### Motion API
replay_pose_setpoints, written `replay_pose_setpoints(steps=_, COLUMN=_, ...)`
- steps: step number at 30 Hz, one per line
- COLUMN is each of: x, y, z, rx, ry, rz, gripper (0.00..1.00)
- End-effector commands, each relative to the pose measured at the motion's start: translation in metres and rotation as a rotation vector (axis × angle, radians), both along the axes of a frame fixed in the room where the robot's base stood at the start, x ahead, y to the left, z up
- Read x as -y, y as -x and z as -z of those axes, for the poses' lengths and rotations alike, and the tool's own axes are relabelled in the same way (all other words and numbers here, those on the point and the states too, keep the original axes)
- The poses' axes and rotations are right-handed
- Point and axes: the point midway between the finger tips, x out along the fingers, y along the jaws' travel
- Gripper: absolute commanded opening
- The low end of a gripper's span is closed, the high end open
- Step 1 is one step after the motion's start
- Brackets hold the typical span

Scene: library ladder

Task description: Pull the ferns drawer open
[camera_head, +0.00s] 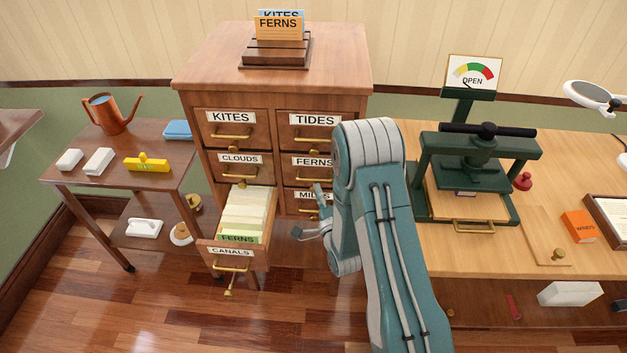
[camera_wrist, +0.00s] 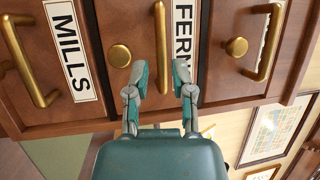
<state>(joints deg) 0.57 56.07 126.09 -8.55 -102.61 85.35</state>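The ferns drawer is shut. Its FERNS label (camera_head: 311,161) is in the right column of the wooden cabinet (camera_head: 288,60), under TIDES and above MILLS. In the wrist view, which is turned sideways, the FERNS label (camera_wrist: 184,30) is partly covered by a finger. The brass FERNS handle (camera_wrist: 160,35) runs into the gap between the fingertips of my gripper (camera_wrist: 161,80). My gripper is open, one finger on each side of the bar; I cannot tell whether either touches it. In the head view my arm and gripper partly hide the FERNS and MILLS drawers.
The CANALS drawer (camera_head: 231,253) at bottom left stands open, with a FERNS card in it. A brass knob (camera_wrist: 119,55) protrudes beside the FERNS handle. A workbench with a green press (camera_head: 478,160) stands right, a side table (camera_head: 110,170) left.

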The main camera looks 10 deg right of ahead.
Motion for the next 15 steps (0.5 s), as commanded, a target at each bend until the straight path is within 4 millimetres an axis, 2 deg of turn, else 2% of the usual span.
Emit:
replay_pose_setpoints(steps=3, x=-0.003, y=-0.02, z=-0.004, rx=0.002, ry=0.001, rz=0.0, gripper=0.31)
replay_pose_setpoints(steps=6, x=-0.005, y=-0.032, z=-0.006, rx=0.001, ry=0.001, rz=0.0, gripper=0.31)
replay_pose_setpoints(steps=15, x=-0.006, y=-0.043, z=-0.008, rx=-0.001, ry=0.0, rz=0.0, gripper=0.31)
